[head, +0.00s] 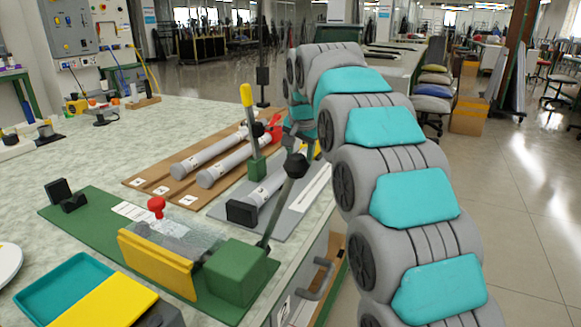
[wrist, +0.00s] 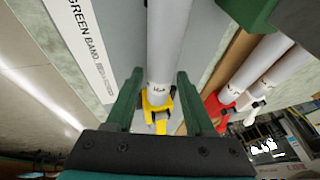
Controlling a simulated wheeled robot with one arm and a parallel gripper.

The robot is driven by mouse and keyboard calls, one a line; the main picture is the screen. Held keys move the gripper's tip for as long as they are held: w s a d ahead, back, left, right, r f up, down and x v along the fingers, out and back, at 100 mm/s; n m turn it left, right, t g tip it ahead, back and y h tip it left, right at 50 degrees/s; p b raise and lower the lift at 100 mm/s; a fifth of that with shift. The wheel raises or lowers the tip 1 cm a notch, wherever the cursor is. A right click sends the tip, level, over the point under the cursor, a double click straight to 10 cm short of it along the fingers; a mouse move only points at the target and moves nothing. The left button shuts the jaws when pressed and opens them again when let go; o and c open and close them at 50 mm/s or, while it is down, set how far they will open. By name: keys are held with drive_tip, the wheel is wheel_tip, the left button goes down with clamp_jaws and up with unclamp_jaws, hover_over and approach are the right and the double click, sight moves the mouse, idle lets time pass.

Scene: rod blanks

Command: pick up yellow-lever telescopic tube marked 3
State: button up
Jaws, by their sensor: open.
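The yellow-lever tube (head: 268,188) is a grey cylinder lying on a grey plate, its near end at a black stop block (head: 242,212). In the wrist view, the tube (wrist: 167,40) runs away from me, with its yellow lever (wrist: 157,102) at the near end. My gripper (wrist: 160,74) is open, with one green finger on each side of the tube near the lever. I cannot tell whether the fingers touch it. In the head view my arm mostly hides the lever end. The tube's small lettering is unreadable.
A wooden board (head: 133,179) beside the plate holds a red-lever tube (head: 222,170) and a white-lever tube (head: 190,160). A green block with a yellow handle (head: 247,97) stands by the tube. A green fixture with a black-knobbed lever (head: 295,166) stands in front.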

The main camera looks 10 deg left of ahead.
drive_tip(key=shift+f, duration=0.1)
idle(0.3)
drive_tip(key=c, duration=0.7)
drive_tip(key=shift+r, duration=0.25)
drive_tip(key=shift+w+r, duration=0.1)
drive_tip(key=shift+r, duration=3.35)
drive_tip(key=shift+r+p, duration=0.9)
drive_tip(key=shift+r, duration=0.55)
